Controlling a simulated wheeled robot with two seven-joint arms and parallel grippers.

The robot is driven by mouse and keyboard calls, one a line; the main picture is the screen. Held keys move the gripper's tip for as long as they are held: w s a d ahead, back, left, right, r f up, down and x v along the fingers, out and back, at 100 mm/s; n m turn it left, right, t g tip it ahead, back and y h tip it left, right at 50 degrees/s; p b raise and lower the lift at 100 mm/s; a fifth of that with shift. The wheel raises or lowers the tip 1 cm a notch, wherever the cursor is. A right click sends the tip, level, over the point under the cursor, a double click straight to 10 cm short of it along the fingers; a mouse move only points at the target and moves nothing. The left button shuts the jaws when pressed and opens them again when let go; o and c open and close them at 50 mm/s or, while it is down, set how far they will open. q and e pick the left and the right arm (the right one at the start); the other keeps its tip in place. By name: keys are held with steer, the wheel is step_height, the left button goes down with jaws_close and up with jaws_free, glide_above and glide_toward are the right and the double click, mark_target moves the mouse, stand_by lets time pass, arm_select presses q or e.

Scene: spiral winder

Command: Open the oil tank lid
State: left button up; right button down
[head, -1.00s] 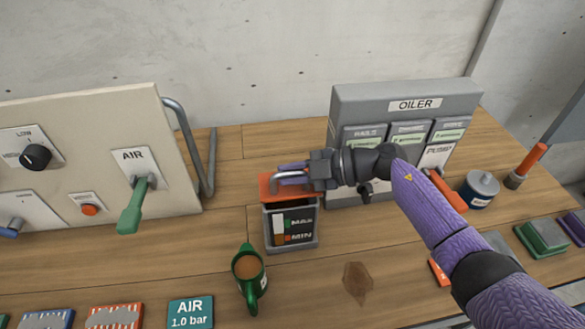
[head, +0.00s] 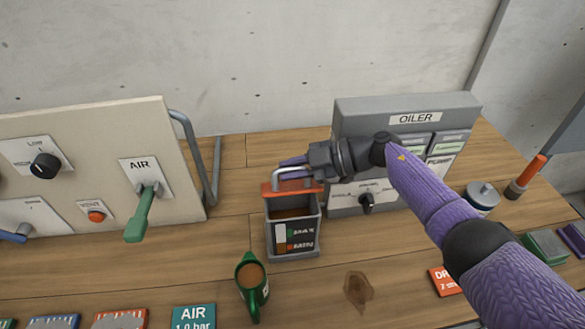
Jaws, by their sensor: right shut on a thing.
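The oil tank (head: 310,250) is a small grey box with a MAX/MIN gauge on its front. It stands on the bench left of the OILER unit. Its orange lid (head: 284,188) is tilted up at the back edge, and brown oil (head: 290,212) shows in the open top. A bent metal handle (head: 280,172) sits on the lid. My right gripper (head: 296,169) is shut on this handle, reaching in from the right above the tank. Its fingers are partly hidden behind the handle and its own body. My left gripper is not in view.
The grey OILER unit (head: 350,120) stands behind my right arm. A green mug (head: 247,274) is in front of the tank. The AIR panel (head: 90,150) with a green lever (head: 141,215) is at left.

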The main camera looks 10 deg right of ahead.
steer(key=c, duration=0.6)
jaws_free()
steer(key=shift+d, duration=0.1)
steer(key=v, duration=0.9)
steer(key=shift+d+r, duration=0.2)
steer(key=shift+d, duration=0.15)
